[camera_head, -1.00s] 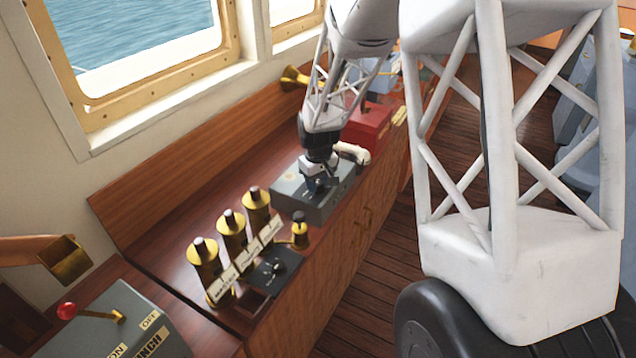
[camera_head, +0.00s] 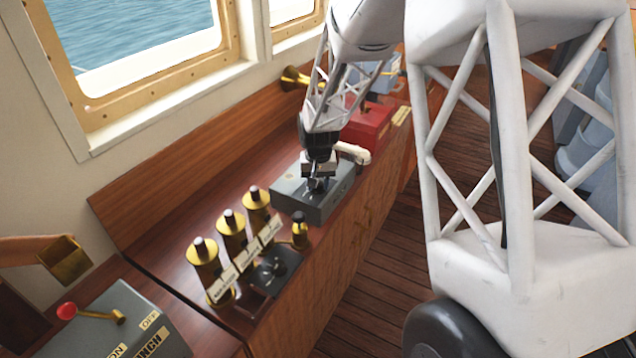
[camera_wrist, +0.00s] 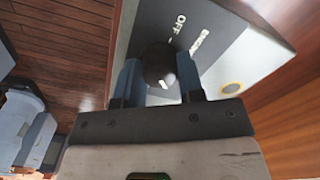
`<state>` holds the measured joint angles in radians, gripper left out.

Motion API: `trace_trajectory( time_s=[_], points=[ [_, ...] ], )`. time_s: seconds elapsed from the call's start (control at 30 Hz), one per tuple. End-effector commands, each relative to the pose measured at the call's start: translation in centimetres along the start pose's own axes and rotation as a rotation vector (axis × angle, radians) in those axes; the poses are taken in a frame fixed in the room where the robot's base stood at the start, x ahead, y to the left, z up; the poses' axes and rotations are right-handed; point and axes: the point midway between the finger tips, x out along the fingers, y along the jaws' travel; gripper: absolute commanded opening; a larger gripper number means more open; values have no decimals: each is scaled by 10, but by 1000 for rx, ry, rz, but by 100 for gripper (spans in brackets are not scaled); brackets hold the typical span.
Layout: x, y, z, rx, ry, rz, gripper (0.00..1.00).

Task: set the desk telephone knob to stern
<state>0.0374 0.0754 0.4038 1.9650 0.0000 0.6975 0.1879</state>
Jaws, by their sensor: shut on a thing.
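The desk telephone is a grey box (camera_head: 302,204) on the wooden console, with a white handset (camera_head: 353,152) at its far right side. My gripper (camera_head: 317,183) is over its top. In the wrist view the grey box (camera_wrist: 262,72) has a dark face plate with white lettering; "OFF" is legible, and another label beside it is too blurred to read. The round black knob (camera_wrist: 159,64) sits between the two blue-grey fingers of my gripper (camera_wrist: 160,78), which is shut on it. A white mark shows on the knob's near side. Part of the plate's lettering is hidden behind the knob and fingers.
Several brass cylinders with labels (camera_head: 231,233) and a black dial unit (camera_head: 274,264) stand nearer on the console. A red box (camera_head: 368,128) stands beyond the telephone. A grey box with a red-knobbed lever (camera_head: 95,312) is at lower left. The window wall borders the console.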

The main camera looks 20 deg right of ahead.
Motion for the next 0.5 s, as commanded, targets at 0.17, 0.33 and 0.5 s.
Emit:
trace_trajectory(
  time_s=[0.17,0.33,0.5],
  points=[
    [0,0,0,0,-1,0,12],
    [0,0,0,-1,-1,0,48],
    [0,0,0,-1,0,0,61]
  ],
)
